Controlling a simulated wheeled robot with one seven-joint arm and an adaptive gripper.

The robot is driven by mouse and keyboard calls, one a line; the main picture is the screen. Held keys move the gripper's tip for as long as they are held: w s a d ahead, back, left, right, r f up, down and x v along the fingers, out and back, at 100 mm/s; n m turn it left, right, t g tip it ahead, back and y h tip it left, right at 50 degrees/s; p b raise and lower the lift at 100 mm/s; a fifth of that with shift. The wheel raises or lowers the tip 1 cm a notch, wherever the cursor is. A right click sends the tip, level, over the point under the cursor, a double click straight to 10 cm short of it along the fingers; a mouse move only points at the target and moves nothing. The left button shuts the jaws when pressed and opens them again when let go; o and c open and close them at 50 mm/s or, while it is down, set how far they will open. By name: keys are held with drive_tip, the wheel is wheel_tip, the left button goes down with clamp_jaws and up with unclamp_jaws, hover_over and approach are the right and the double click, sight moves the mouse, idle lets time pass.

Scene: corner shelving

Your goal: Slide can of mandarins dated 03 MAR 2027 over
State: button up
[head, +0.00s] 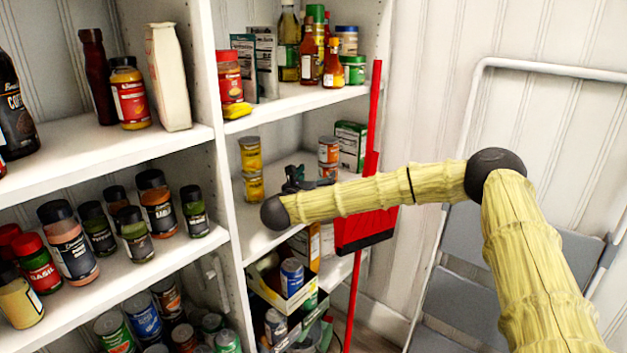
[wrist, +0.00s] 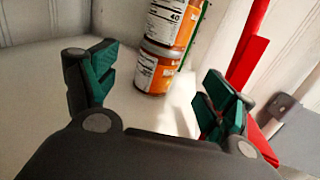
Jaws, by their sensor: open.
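Two orange-and-white cans stand stacked on the middle shelf of the corner unit, an upper can (head: 328,149) and a lower can (head: 328,171). In the wrist view the upper can (wrist: 173,20) and the lower can (wrist: 157,68) show nutrition labels, and the top of the stack is cut off. No date is legible, so I cannot tell which can is the one dated 03 MAR 2027. My gripper (head: 305,178) reaches into this shelf bay. In the wrist view my gripper (wrist: 155,90) is open and empty, its green-padded fingers apart, with the stack beyond and between them.
A green-and-white box (head: 351,146) stands behind the orange cans. A red broom or dustpan (head: 366,215) with a red handle stands at the shelf's right edge. White shelf surface lies bare before the stack.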

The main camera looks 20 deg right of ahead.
sight(328, 166)
drive_tip(key=x, duration=0.9)
drive_tip(key=shift+f, duration=0.1)
drive_tip(key=c, duration=1.3)
